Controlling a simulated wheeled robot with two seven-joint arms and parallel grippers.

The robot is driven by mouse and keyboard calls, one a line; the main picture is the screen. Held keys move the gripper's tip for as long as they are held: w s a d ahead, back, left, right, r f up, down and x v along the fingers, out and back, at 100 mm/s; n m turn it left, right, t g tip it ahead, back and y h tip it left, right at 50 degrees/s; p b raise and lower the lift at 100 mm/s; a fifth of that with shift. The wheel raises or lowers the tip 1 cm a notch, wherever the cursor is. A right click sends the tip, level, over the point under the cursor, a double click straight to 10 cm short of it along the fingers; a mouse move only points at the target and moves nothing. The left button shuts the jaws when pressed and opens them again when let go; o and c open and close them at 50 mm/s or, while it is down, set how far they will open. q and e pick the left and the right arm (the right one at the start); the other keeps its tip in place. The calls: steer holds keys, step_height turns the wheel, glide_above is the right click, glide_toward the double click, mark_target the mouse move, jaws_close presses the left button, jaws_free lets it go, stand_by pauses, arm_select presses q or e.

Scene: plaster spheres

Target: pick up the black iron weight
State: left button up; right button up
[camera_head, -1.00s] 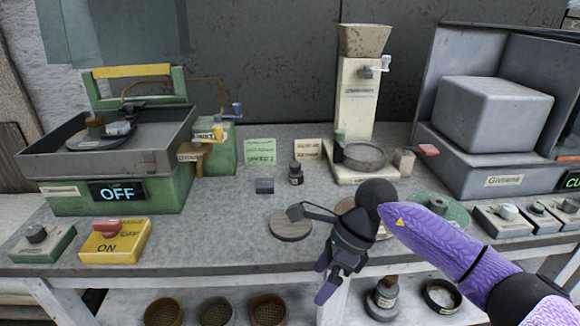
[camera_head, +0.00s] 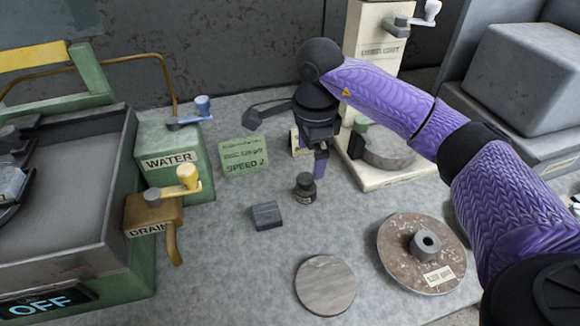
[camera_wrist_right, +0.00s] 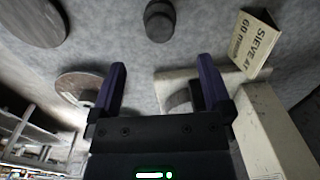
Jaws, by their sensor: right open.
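The black iron weight (camera_head: 305,188) is a small dark knobbed cylinder with a pale label, standing upright on the grey bench top in the head view. It also shows in the right wrist view (camera_wrist_right: 159,22), at the top and ahead of the fingers. My right gripper (camera_head: 320,165) hangs just behind and above it, fingers down, apart from it. In the right wrist view my right gripper (camera_wrist_right: 162,75) is open, with nothing between its purple fingers. My left gripper is not in view.
A small grey block (camera_head: 266,215) lies left of the weight, near a green card (camera_head: 244,155). A round grey disc (camera_head: 325,284) and a brown disc with a hub (camera_head: 420,253) lie in front. The cream stand (camera_head: 372,60) rises behind right. A sieve card (camera_wrist_right: 254,44) stands close.

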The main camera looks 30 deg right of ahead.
mark_target(306, 178)
steer(key=f, duration=0.2)
steer(key=f+b, duration=0.1)
steer(key=f, duration=0.2)
steer(key=shift+s+b, duration=0.2)
steer(key=shift+b, duration=0.1)
steer(key=f, duration=0.1)
steer(key=f+b, duration=0.1)
steer(key=f, duration=0.2)
steer(key=shift+w+a+f+b, duration=0.2)
steer(key=shift+w+a+b, duration=0.05)
steer(key=shift+w+b, duration=0.1)
steer(key=shift+f, duration=0.25)
steer(key=shift+r, duration=0.15)
steer(key=shift+c, duration=0.3)
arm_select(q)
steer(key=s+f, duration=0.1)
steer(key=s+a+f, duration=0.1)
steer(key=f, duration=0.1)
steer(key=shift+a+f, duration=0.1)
arm_select(e)
jaws_close()
